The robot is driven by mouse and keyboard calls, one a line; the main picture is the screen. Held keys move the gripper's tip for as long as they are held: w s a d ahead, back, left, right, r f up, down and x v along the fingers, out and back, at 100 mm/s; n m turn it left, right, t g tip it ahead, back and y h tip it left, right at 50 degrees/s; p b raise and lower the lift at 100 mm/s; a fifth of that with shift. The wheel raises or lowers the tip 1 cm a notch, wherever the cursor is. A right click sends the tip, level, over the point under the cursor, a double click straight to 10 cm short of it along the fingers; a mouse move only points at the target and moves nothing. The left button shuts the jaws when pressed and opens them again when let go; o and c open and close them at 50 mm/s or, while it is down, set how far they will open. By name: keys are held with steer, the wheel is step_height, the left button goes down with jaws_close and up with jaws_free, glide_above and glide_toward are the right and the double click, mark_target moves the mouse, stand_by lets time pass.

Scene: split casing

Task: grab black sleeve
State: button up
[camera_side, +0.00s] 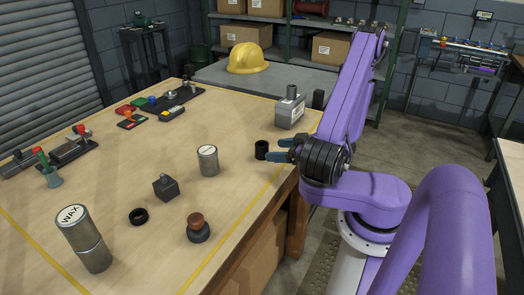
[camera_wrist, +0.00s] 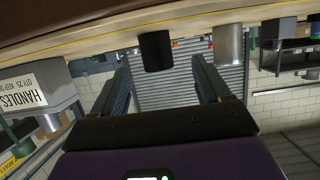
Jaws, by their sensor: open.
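A black sleeve (camera_side: 261,150), a short upright cylinder, stands on the table near its right edge in the side view. My gripper (camera_side: 277,150) is open and level, its blue fingers pointing at the sleeve from the right. In the wrist view, which is upside down, the sleeve (camera_wrist: 156,52) shows between the two spread fingers (camera_wrist: 160,70), at about their tip level. I see no contact between fingers and sleeve. A lower black ring (camera_side: 138,216) lies flat on the table further left.
A grey box with a cylinder on top (camera_side: 290,112) stands behind the sleeve. A silver canister (camera_side: 208,160) is to its left. A dark block (camera_side: 165,187), a brown-topped knob (camera_side: 198,228) and a WAX tin (camera_side: 85,240) stand nearer the camera. Bare table surrounds the sleeve.

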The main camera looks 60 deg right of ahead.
mark_target(262, 149)
steer(key=shift+d+x, duration=0.15)
steer(key=shift+x, duration=1.6)
steer(key=shift+d+x, duration=0.1)
steer(key=shift+x, duration=1.7)
steer(key=c, duration=1.2)
